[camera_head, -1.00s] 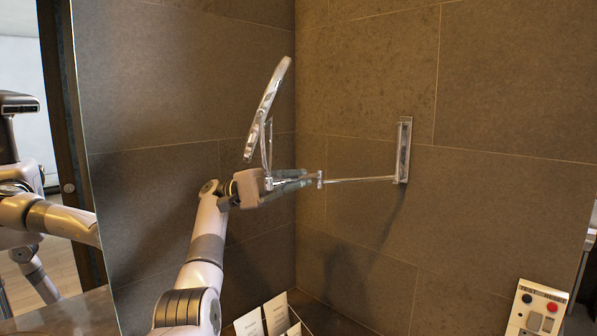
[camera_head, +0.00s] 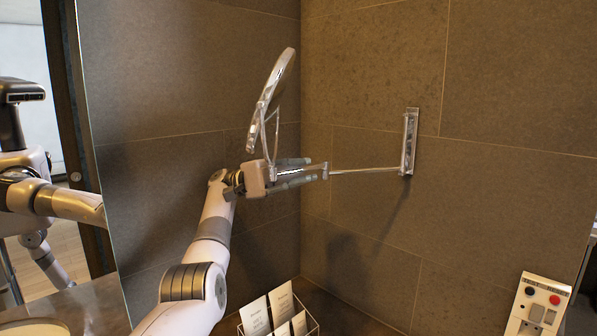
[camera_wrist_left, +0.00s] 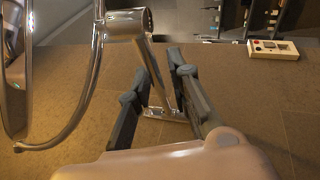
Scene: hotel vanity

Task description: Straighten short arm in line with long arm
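The round chrome mirror (camera_head: 270,95) hangs on a yoke above my left gripper; its edge shows in the wrist view (camera_wrist_left: 16,80). The long arm (camera_head: 362,171) runs from the wall plate (camera_head: 410,142) to a small joint (camera_head: 326,169). The short arm (camera_head: 290,172) runs from that joint to the mirror's hub, which shows in the wrist view (camera_wrist_left: 128,22). In the head view both arms look nearly in line. My left gripper (camera_head: 314,169) is open, its fingers on either side of the short arm, with gaps showing in the wrist view (camera_wrist_left: 158,65). My right gripper is out of view.
A wire holder with white cards (camera_head: 282,308) stands below on the counter. A switch panel (camera_head: 538,308) is at the lower right. A large wall mirror at the left reflects my body. The tiled walls meet in a corner behind the arms.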

